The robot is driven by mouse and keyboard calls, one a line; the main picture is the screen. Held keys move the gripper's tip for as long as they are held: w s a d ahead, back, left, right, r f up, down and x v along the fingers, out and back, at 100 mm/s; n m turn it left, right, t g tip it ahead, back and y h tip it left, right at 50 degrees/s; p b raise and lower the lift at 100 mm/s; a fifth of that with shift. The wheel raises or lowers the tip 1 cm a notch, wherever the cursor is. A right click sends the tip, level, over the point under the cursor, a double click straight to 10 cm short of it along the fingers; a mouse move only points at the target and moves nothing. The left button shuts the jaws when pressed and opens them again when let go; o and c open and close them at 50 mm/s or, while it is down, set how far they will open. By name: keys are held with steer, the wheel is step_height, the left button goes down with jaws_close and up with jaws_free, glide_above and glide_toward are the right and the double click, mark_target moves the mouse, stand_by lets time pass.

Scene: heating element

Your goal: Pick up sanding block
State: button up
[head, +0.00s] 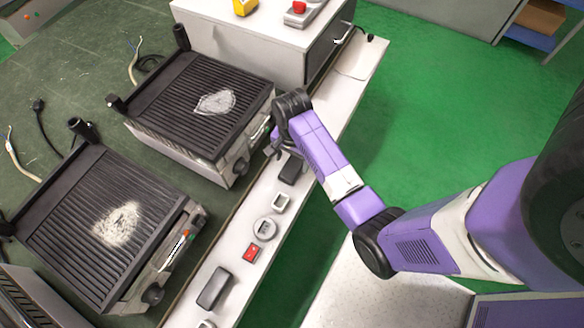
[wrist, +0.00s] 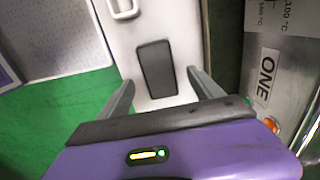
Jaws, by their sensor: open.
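A dark grey rectangular block (head: 291,171), which looks like the sanding block, lies on the white ledge (head: 238,236) beside the grill. In the wrist view the block (wrist: 156,68) lies between and just ahead of the two fingertips, with white surface showing on both sides. My gripper (wrist: 161,82) is open and empty, and neither finger appears to touch the block. In the head view my gripper (head: 279,150) is at the grill-side edge of the ledge, partly hidden by the wrist. A second, larger dark block (head: 215,288) lies nearer on the same ledge.
Two ribbed grills (head: 205,102) (head: 112,222) with pale residue border the ledge on the left. A white square frame (head: 281,202), a round gauge (head: 265,229) and a red switch (head: 251,252) lie between the blocks. A white cabinet (head: 245,42) stands behind.

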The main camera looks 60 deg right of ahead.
mark_target(293, 167)
steer(key=shift+s+f, duration=0.1)
steer(key=shift+f, duration=1.4)
steer(key=shift+c, duration=0.3)
steer(key=c, duration=1.5)
steer(key=shift+o, duration=0.2)
steer(key=shift+r, duration=0.2)
